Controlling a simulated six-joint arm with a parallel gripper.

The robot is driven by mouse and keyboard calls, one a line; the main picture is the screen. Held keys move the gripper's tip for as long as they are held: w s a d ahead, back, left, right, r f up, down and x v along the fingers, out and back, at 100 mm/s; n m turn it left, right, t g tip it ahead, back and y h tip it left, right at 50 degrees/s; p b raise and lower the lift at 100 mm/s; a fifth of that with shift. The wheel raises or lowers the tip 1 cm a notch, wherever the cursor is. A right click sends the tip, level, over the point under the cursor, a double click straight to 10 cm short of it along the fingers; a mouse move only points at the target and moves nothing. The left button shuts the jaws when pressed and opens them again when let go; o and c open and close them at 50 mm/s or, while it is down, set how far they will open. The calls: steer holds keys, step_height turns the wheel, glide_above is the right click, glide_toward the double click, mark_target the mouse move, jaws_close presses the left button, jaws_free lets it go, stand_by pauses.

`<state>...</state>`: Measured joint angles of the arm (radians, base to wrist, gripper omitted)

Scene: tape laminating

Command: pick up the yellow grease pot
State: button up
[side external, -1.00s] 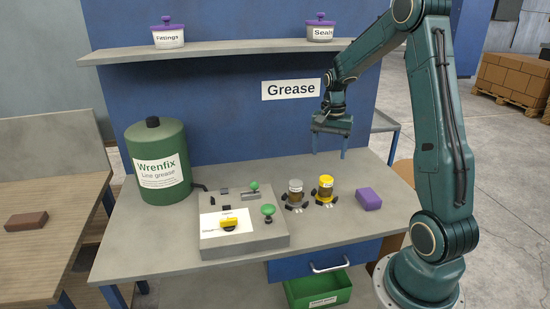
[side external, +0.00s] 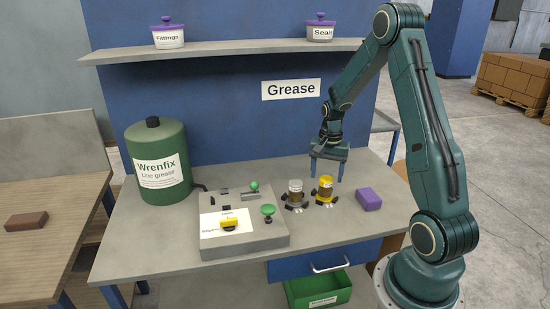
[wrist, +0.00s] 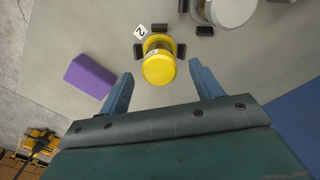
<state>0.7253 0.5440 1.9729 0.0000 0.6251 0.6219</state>
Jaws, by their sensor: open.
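The yellow grease pot (side external: 325,188) stands upright on the bench between small black blocks, right of a grey-lidded pot (side external: 295,192). In the wrist view the yellow pot (wrist: 159,66) shows its lid just beyond the fingertips, roughly centred between them. My gripper (side external: 326,180) is open and empty, with its blue fingers above and behind the yellow pot in the side view. In the wrist view my gripper (wrist: 163,82) has a finger on each side of the gap, with neither seen touching the pot.
A purple block (side external: 368,199) lies right of the yellow pot. A grey panel (side external: 244,242) with green knobs and a yellow switch is to the left, with a large green grease drum (side external: 160,165) behind it. A shelf (side external: 235,50) runs above the bench.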

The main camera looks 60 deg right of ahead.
mark_target(327, 178)
steer(key=shift+f, duration=0.3)
steer(key=shift+f, duration=2.45)
steer(key=c, duration=1.1)
steer(key=shift+c, duration=0.2)
steer(key=shift+r, duration=0.2)
step_height(327, 178, up, 20)
steer(key=shift+f, duration=0.15)
